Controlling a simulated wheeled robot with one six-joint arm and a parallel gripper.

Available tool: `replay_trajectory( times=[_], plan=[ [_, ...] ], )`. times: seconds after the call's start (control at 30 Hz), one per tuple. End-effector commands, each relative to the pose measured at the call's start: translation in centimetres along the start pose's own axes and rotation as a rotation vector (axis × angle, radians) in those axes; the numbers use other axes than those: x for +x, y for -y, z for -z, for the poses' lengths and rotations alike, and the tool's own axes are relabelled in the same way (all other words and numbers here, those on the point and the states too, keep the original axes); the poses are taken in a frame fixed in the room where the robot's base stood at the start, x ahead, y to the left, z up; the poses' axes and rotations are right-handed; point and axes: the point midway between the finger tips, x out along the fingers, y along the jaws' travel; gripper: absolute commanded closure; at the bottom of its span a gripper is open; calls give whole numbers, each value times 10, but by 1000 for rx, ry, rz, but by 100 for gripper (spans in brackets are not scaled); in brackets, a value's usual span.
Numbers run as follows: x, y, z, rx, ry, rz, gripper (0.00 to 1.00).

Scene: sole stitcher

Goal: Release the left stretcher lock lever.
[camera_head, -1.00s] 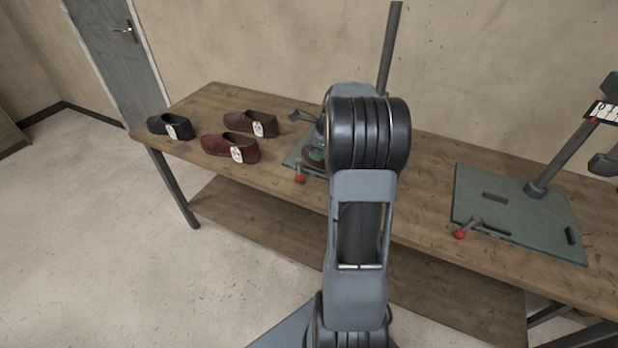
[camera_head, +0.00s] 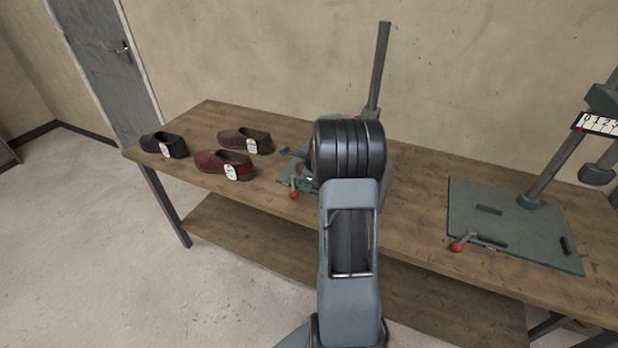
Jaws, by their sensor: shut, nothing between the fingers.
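The left stretcher stands on the bench with its post (camera_head: 379,70) upright behind my arm. Its lock lever, with a red knob (camera_head: 294,195), shows at the front left of its green base (camera_head: 387,183). The knob hangs toward the bench's front edge. My arm's dark round joint and grey link cover most of this stretcher. My gripper is hidden behind the arm or cannot be made out. A small grey part (camera_head: 291,153) shows left of the joint; I cannot tell what it belongs to.
The right stretcher's green base plate (camera_head: 470,195) has its own red-knobbed lever (camera_head: 457,246) and a numbered scale (camera_head: 600,124). A black shoe (camera_head: 165,146), a brown shoe (camera_head: 245,140) and a red shoe (camera_head: 224,163) stand at the left of the wooden bench (camera_head: 205,116).

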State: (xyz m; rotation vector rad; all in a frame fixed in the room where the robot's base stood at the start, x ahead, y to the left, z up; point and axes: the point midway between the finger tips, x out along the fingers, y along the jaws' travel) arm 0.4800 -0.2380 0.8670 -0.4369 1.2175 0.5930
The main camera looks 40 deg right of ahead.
Motion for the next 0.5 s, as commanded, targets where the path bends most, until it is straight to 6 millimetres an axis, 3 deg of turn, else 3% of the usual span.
replay_trajectory(
  times=[0.2, 0.5],
  plan=[
    [22, 0, 0, 1, 0, -1, 100],
    [29, 0, 0, 1, 0, 1, 100]
  ],
)
